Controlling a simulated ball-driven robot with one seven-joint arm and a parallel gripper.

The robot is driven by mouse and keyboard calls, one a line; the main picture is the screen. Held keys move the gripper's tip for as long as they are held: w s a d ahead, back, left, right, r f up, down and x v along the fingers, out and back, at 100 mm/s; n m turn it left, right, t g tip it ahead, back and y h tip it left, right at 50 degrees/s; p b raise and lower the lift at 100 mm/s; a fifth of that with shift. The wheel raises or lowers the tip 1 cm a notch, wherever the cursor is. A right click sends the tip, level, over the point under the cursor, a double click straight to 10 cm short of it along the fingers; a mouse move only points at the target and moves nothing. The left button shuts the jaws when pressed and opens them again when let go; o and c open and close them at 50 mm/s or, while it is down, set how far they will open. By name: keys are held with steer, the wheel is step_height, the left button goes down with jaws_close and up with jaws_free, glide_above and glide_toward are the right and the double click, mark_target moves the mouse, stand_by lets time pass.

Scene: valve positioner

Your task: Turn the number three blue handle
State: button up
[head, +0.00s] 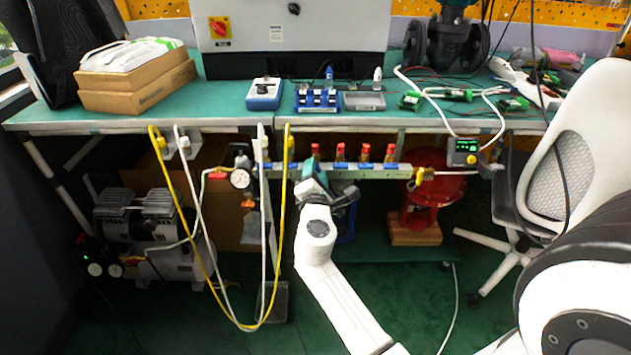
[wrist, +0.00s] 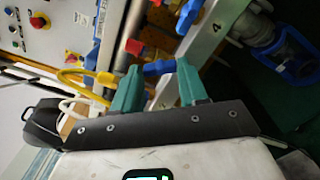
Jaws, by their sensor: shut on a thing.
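A pale valve rail (head: 345,170) runs under the front edge of the bench, with several red-topped valves (head: 340,152) on it. My gripper (head: 316,160) is at the left part of this rail and covers some of it. In the wrist view, the green fingers of my gripper (wrist: 160,70) are on either side of a small blue handle (wrist: 157,67) and shut on it. A printed 4 shows on the rail (wrist: 205,35) in the wrist view, to the right of this handle. Another blue handle (wrist: 188,17) is above and to the right. The held handle's own number is not clearly readable.
Yellow and white hoses (head: 208,280) hang in loops left of my gripper, near a pressure gauge (head: 240,179). The green bench top (head: 225,92) is above the rail. A red valve body (head: 432,190) and a chair (head: 575,150) stand to the right.

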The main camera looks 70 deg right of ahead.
steer(key=shift+f+m+b, duration=0.15)
steer(key=shift+m+b, duration=2.35)
steer(key=shift+m, duration=1)
steer(key=o, duration=0.8)
steer(key=p+v, duration=0.1)
steer(key=v, duration=0.9)
steer(key=shift+s+a, duration=0.15)
steer(key=shift+a, duration=0.25)
steer(key=shift+c, duration=0.2)
